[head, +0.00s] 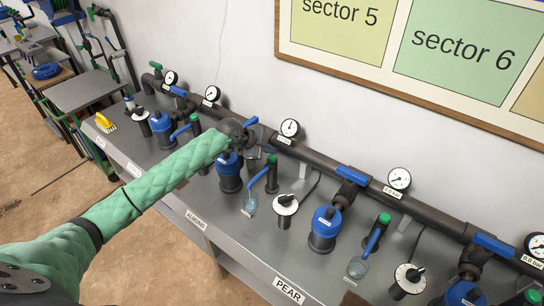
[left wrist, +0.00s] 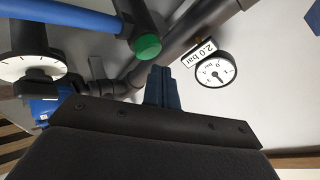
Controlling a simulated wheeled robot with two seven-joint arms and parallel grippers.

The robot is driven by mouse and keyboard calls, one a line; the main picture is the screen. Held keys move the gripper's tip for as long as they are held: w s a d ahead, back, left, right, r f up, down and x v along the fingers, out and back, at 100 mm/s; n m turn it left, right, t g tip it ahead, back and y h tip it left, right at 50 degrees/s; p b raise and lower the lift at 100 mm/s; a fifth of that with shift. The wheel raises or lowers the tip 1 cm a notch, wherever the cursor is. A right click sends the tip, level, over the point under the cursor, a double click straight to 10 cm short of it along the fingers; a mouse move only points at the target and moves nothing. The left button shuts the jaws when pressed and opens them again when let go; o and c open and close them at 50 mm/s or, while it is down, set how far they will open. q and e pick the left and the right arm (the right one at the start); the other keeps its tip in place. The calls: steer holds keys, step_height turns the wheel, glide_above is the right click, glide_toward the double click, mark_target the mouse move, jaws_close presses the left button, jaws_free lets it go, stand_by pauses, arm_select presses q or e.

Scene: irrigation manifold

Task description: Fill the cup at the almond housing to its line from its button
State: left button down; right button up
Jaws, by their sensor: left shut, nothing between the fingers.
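The almond label (head: 196,220) is on the bench front, below a blue-topped dark housing (head: 229,180). The clear cup (head: 250,206) stands beside this housing under a blue tap arm (head: 258,178); its water level and line are too small to read. A green button (head: 272,159) caps a dark post behind the tap; a green cap (left wrist: 147,46) shows close ahead of the fingers in the left wrist view. My left gripper (head: 240,138) is above the housing by the pipe, partly hidden by its wrist. Its fingers (left wrist: 162,88) are shut and empty.
A dark pipe with blue valve handles (head: 353,176) runs behind the row. A gauge (head: 290,127) stands above it; a gauge (left wrist: 215,70) labelled 2.0 bar shows in the left wrist view. A white dial (head: 286,205) and the pear housing (head: 325,228) stand to the right.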

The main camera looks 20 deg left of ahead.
mark_target(269, 158)
arm_select(q)
steer(key=shift+r, duration=0.1)
steer(key=shift+r+p, duration=1.4)
steer(key=shift+r, duration=1.05)
stand_by(0.9)
